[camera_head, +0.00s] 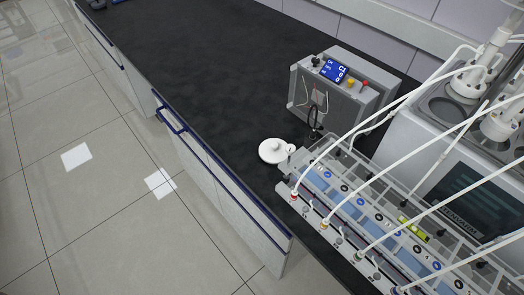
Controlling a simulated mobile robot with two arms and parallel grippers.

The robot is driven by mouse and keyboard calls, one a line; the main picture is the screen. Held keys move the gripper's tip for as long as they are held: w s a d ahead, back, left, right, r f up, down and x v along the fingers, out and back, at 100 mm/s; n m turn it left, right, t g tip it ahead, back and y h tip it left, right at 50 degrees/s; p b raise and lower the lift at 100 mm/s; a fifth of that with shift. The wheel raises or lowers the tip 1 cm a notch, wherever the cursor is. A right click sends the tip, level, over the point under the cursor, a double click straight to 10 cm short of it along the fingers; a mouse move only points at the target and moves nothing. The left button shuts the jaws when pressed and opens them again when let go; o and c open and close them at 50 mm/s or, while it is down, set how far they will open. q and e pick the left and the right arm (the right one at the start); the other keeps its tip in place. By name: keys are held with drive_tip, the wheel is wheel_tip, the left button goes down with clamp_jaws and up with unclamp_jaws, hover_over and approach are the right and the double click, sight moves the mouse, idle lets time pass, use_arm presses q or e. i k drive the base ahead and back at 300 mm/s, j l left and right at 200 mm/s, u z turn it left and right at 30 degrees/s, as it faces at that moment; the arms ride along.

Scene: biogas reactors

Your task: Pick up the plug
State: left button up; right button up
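A small white round piece (273,150) with a raised middle lies on the black bench top, near its front edge. It looks like the plug, though I cannot be sure at this size. A smaller pale part shows right beside it, and I cannot tell whether the two are joined. Neither of my grippers is in view.
A grey control box (335,92) with a blue display stands behind the white piece. A clear rack (345,205) with several white tubes is to the right, before a grey reactor unit (440,170). The black bench top (200,70) is clear to the left. Blue-handled drawers line its front.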

sight(272, 151)
drive_tip(key=z, duration=1.7)
drive_tip(key=u, duration=1.7)
drive_tip(key=k+l+z, duration=0.1)
drive_tip(key=z, duration=0.3)
drive_tip(key=k+l+z, duration=0.35)
drive_tip(key=i+j, duration=0.05)
drive_tip(key=j, duration=0.05)
